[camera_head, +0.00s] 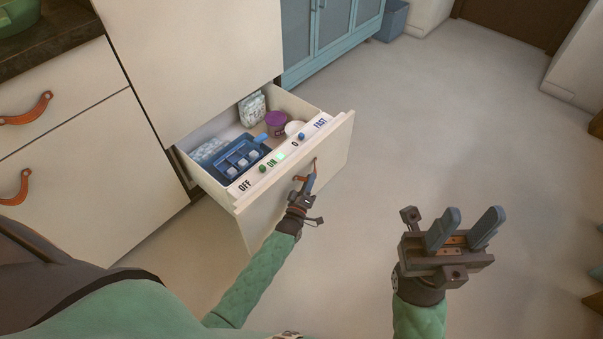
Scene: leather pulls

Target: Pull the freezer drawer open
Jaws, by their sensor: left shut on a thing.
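The freezer drawer (270,213) stands pulled out from the cream cabinet front, with its inside showing from above. Its top edge carries a control strip with OFF, ON and FAST marks. A leather pull (313,169) is on the drawer's front. My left gripper (307,184) is at the front and shut on the leather pull; its fingers partly hide the pull. My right gripper (465,230) is open and empty, held over the floor to the right of the drawer.
Inside the drawer are a blue ice tray (241,158), a purple-lidded tub (276,120), a white bag (252,108) and a pale bag (207,151). Cabinets with leather pulls (27,108) are at left. A teal cabinet (330,38) stands behind.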

